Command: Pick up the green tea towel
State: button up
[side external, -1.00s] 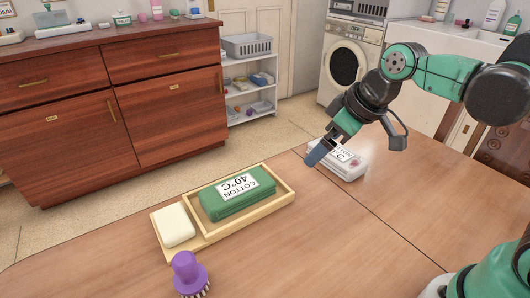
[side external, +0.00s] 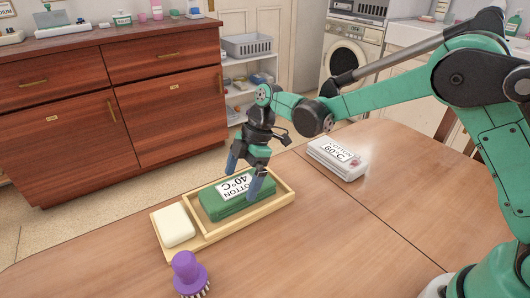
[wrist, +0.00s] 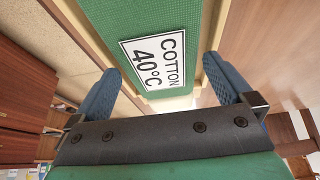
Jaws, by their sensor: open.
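The green tea towel (side external: 216,208) lies folded in a wooden tray (side external: 283,206), with a white label reading "COTTON 40°C" on top. In the wrist view the green towel (wrist: 100,22) and its label lie between and beyond the fingers. My gripper (side external: 243,180) is open and points down over the towel, one finger toward its far side and the other in front of the label's right end. I cannot tell whether the fingers touch the towel.
A cream soap bar (side external: 174,225) sits in the tray's left part. A purple brush (side external: 187,270) stands in front of the tray. A white folded cloth (side external: 335,158) with a "60°C" label lies to the right. The table (side external: 320,240) is clear at the front right.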

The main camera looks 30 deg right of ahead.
jog(key=shift+x, duration=1.45)
jog(key=c, duration=0.9)
jog(key=shift+r, duration=0.1)
jog(key=shift+c, duration=0.2)
